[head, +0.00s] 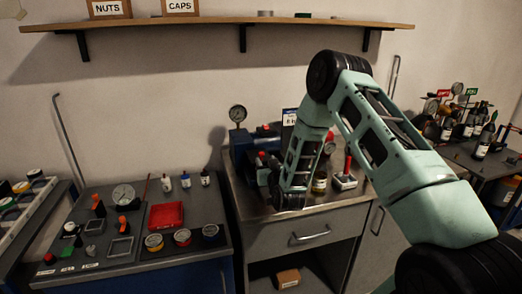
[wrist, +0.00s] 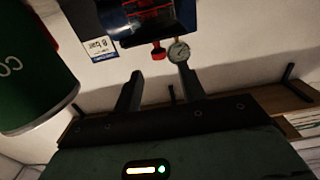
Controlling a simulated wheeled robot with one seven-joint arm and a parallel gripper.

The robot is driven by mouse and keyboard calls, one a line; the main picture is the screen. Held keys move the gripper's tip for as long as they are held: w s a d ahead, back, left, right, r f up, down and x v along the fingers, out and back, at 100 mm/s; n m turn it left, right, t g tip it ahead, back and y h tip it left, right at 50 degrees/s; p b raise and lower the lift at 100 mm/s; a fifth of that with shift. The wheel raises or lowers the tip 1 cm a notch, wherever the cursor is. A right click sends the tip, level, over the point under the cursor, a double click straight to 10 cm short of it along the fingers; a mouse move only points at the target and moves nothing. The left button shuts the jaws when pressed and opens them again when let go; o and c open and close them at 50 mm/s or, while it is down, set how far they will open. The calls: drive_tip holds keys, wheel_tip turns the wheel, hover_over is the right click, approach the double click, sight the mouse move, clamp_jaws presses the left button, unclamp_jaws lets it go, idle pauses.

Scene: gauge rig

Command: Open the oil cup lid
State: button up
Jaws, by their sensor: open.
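I cannot pick out the oil cup or its lid for certain in either view. In the wrist view my gripper (wrist: 159,76) has its two dark fingers apart with nothing between them. A round pressure gauge (wrist: 179,51) and a red knob (wrist: 158,53) show just past the fingertips; I cannot tell whether they touch. In the head view my arm's end hangs over the metal cabinet top, in front of the blue rig (head: 243,148), and hides part of it. The fingers are not clear there.
In the wrist view a large green can (wrist: 30,75) is close on the left. A jar (head: 320,183) and a red-handled tool (head: 345,176) stand right of my arm's end. A wall shelf (head: 215,25) is above. A side bench holds a red tray (head: 166,215) and tins.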

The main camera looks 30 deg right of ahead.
sight(261, 152)
drive_tip(key=p+x, duration=0.1)
drive_tip(key=x, duration=0.6)
drive_tip(key=shift+w, duration=0.1)
drive_tip(key=shift+p, duration=0.3)
clamp_jaws()
